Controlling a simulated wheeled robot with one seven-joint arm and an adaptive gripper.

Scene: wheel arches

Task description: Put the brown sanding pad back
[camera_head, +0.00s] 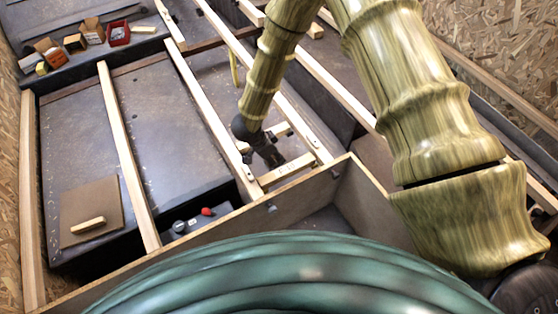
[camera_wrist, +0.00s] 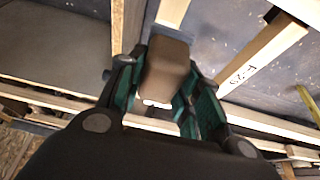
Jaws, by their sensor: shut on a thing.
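The brown sanding pad (camera_wrist: 168,68) is a small rounded block between the teal-lined fingers of my gripper (camera_wrist: 165,90) in the wrist view. The fingers are shut on it. In the head view my gripper (camera_head: 268,152) points down among the pale wooden slats, just above and left of a short crosspiece (camera_head: 287,169). The pad cannot be made out there; the dark gripper hides it. In the wrist view the pad appears above the slats and dark panel, but I cannot tell whether it touches anything.
Pale slats (camera_head: 128,160) cross the dark panels. A brown board with a wooden block (camera_head: 88,225) lies at left. Small boxes (camera_head: 92,31) and a red bin (camera_head: 118,34) stand at the back left. A red-knobbed item (camera_head: 207,211) sits in the lower compartment. A brown partition (camera_head: 300,198) runs in front.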

